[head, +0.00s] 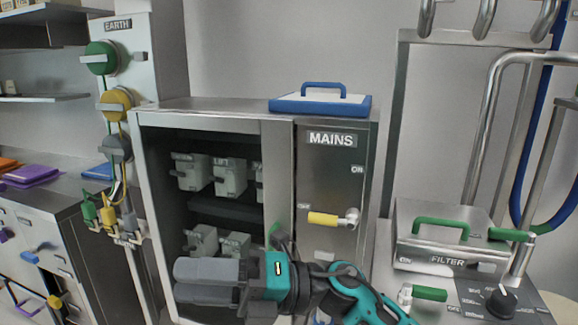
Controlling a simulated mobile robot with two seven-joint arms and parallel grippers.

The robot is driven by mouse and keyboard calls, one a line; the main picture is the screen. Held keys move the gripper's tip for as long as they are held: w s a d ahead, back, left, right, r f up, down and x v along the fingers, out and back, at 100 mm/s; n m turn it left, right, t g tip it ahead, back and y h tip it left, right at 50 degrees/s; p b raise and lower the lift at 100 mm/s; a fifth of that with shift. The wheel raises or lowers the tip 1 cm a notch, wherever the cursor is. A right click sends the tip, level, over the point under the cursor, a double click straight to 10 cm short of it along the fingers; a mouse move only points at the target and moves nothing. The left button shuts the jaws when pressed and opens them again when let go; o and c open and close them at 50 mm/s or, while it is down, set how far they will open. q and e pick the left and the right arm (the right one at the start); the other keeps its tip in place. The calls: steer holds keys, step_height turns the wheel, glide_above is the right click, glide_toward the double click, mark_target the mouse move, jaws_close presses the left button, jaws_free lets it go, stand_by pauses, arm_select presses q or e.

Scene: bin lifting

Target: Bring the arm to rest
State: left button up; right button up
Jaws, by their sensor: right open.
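My right arm (350,295) comes in from the lower right, in front of the steel cabinet (279,200). My right gripper (185,281) points left, with its grey fingers in front of the cabinet's lower opening. The fingers lie close together in this view, and nothing shows held between them. The arm hides the lower front of the cabinet. My left gripper is not in view.
The MAINS panel (333,139) has a yellow lever (323,219) lying level, above the arm. Grey switch units (229,176) sit inside the cabinet. A FILTER box (445,250) and black dial (500,300) stand right. An EARTH column (122,50) and counter (60,198) are left.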

steer(key=w+d+f+m+t+h, duration=0.3)
steer(key=d+f+m+t+h, duration=0.2)
steer(key=d+f+m+t, duration=0.75)
steer(key=w+d+f+m+t+h, duration=0.45)
steer(key=m+t, duration=0.45)
steer(key=m, duration=0.9)
steer(key=s+d+f+m+g+h, duration=0.3)
steer(key=s+d+f, duration=0.3)
steer(key=s+f, duration=0.2)
steer(key=s+d+f+m+g+h, duration=0.4)
steer(key=s+f, duration=0.4)
steer(key=f, duration=0.2)
steer(key=shift+s+d+f+m+h, duration=0.15)
steer(key=shift+d+f+m+h, duration=0.05)
steer(key=shift+d+m+h, duration=0.8)
